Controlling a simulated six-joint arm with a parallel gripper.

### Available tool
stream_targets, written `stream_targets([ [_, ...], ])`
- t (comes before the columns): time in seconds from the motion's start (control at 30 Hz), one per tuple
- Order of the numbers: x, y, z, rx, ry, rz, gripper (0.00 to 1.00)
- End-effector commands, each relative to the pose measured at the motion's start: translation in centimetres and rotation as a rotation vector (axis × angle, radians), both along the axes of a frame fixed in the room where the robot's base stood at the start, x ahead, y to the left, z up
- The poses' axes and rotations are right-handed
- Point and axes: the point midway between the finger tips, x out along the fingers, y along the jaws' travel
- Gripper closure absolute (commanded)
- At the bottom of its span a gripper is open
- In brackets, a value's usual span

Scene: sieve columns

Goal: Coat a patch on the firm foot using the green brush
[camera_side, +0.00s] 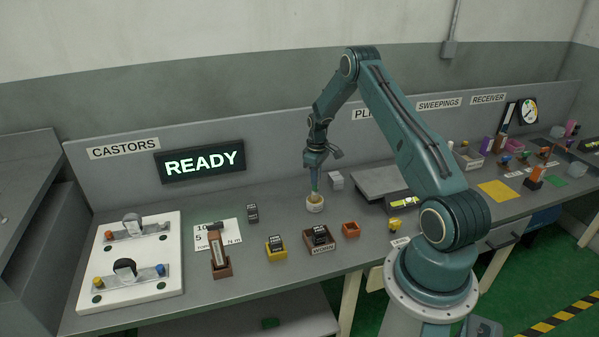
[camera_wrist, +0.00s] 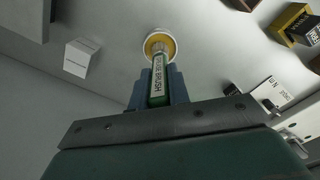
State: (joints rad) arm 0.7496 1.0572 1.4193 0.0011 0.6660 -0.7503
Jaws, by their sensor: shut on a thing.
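My gripper (camera_side: 314,176) is shut on the green brush (camera_wrist: 158,82), which points down. The brush tip is at the mouth of a small white pot with a yellow inside (camera_side: 315,205). In the wrist view the bristles overlap the yellow of the pot (camera_wrist: 148,43); I cannot tell how deep they reach. The firm foot cannot be picked out for sure. Small dark labelled blocks stand on the bench: one alone (camera_side: 252,212), one on a yellow holder (camera_side: 276,241) and one in a brown tray marked WORN (camera_side: 319,235). Their own labels are too small to read.
A white plate with two castors (camera_side: 130,262) lies at the left, under a READY display (camera_side: 200,162). A hammer-like tool (camera_side: 217,245) stands in a brown holder. A white cube (camera_side: 336,180) is behind the pot. An orange box (camera_side: 351,229) is in front.

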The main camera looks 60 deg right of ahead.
Motion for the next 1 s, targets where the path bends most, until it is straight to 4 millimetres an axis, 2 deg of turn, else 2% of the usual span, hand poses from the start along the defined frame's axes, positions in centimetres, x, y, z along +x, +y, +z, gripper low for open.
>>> stream_targets([
  [1.0,0.01,0.0,-0.57,0.0,0.0,0.0,1.0],
])
